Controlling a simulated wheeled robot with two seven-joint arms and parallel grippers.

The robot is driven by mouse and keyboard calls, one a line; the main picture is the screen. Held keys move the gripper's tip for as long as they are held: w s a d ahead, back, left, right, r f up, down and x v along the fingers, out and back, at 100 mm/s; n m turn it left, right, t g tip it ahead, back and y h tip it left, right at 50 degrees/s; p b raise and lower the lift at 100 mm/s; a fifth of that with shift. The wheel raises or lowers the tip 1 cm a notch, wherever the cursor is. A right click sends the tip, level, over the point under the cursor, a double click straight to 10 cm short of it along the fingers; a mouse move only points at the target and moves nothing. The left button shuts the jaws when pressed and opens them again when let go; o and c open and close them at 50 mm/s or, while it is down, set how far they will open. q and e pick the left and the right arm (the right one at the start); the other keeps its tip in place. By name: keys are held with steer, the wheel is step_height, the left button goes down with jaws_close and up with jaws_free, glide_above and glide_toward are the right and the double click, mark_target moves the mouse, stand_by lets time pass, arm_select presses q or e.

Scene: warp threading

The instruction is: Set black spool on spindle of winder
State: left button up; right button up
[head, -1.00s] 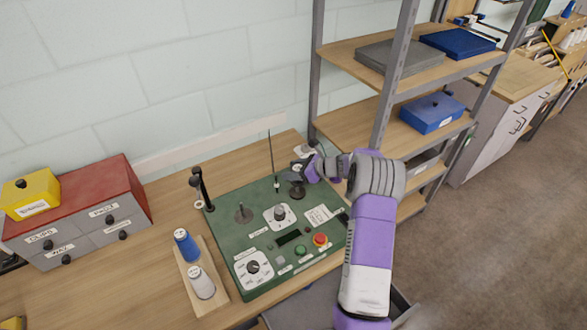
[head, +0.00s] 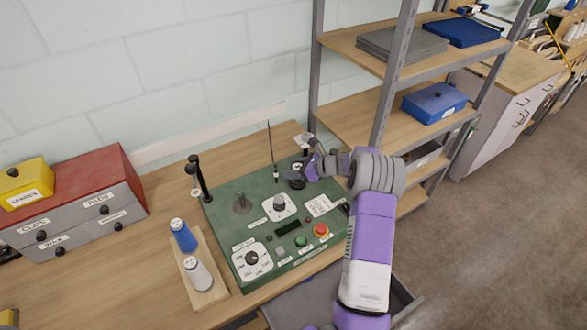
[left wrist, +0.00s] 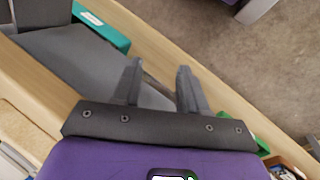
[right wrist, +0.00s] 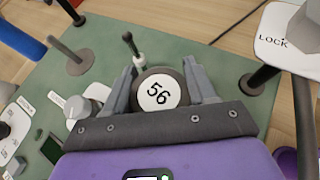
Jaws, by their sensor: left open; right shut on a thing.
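In the head view my right gripper (head: 309,168) holds the spool (head: 297,166) over the far right part of the green winder (head: 262,217), above a dark round base (head: 297,182). The spool hides any spindle beneath it, so I cannot tell whether it is seated. A grey post on a disc (head: 242,202) stands bare farther left. My left gripper (left wrist: 157,85) is open and empty, outside the head view.
A thin upright rod (head: 271,150) stands close behind the spool, and a black post (head: 200,180) at the winder's left corner. A LOCK label (right wrist: 275,42) is right of the spool.

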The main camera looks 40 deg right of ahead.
steer(key=shift+f+b, duration=0.55)
steer(key=shift+f, duration=0.15)
steer(key=o, duration=1.1)
steer(key=shift+o, duration=0.2)
steer(key=shift+r, duration=0.1)
steer(key=v, duration=0.7)
steer(key=shift+s+r, duration=0.1)
steer(key=shift+s, duration=0.15)
